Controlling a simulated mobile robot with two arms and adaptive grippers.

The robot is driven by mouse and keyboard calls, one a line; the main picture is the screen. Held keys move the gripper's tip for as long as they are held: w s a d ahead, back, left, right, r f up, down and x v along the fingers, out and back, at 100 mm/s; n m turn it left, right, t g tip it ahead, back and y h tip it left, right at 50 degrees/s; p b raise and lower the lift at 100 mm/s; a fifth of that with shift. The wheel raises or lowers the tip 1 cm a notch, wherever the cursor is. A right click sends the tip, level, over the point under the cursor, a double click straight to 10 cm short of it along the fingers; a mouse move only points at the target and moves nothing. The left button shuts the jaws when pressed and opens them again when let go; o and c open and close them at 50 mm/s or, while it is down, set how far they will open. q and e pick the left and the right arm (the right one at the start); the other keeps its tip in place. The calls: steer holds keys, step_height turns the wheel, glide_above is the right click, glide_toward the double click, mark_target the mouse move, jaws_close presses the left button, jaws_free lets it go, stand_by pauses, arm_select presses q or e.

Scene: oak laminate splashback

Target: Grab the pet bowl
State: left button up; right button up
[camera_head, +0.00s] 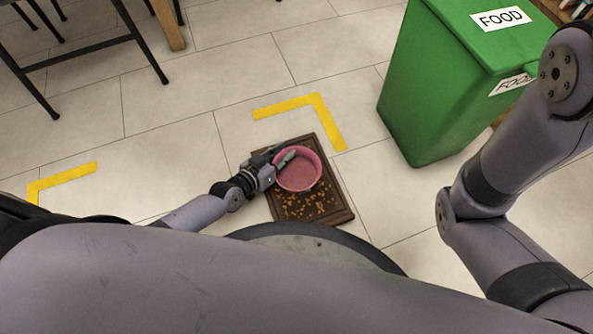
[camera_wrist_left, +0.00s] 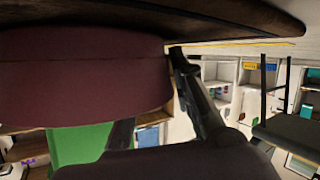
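The pink pet bowl (camera_head: 302,174) sits on a dark brown board (camera_head: 340,203) on the floor. My left gripper (camera_head: 284,154) reaches in from the left, with its fingers at the bowl's upper-left rim and one fingertip seen over the bowl's inside. In the left wrist view the bowl (camera_wrist_left: 80,75) looms large and dark, with the left gripper's dark fingers (camera_wrist_left: 160,105) close to it. I cannot tell whether the fingers are closed on the rim. My right arm stands at the right, but its gripper is out of view.
Brown kibble (camera_head: 308,203) is scattered on the board below the bowl. A green bin (camera_head: 425,110) labelled FOOD stands to the right. Yellow floor markings (camera_head: 322,112) lie behind the board. Dark-legged furniture (camera_head: 75,45) is at upper left. The tiled floor between is clear.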

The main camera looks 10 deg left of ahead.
arm_select(q)
jaws_close()
stand_by(0.5)
